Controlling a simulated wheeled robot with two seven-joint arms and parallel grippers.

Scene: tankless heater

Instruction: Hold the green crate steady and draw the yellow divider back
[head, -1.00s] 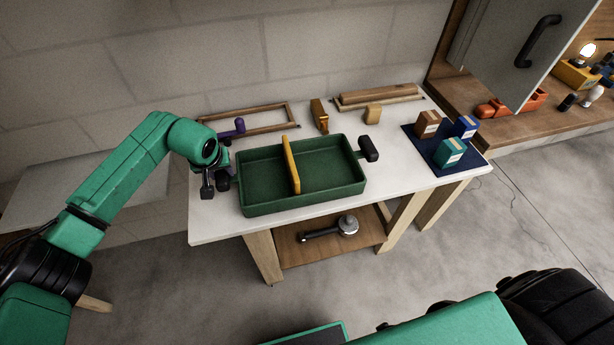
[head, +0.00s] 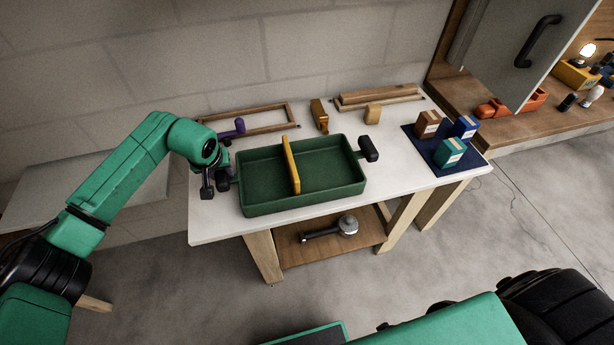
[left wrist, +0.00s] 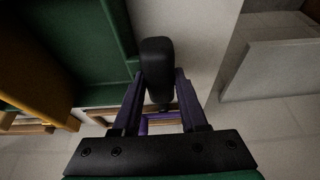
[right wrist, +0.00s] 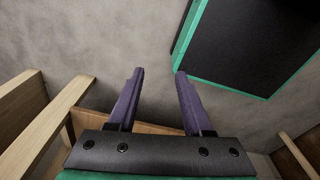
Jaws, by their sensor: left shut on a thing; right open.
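The green crate (head: 263,205) sits on the white table, with a black handle at each end. The yellow divider (head: 291,164) stands upright across the crate near its middle; it also shows at the left of the left wrist view (left wrist: 35,85). My left gripper (head: 214,186) is at the crate's left end, shut on the black left handle (left wrist: 157,62), which sits between its fingers in the left wrist view. The right handle (head: 369,149) is free. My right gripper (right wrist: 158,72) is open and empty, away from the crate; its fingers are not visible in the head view.
A blue mat (head: 420,150) with several small boxes lies at the table's right end. A wooden frame (head: 262,118), wooden bars (head: 380,95) and small blocks lie along the back. A metal tool (head: 347,225) rests on the lower shelf. The table front is clear.

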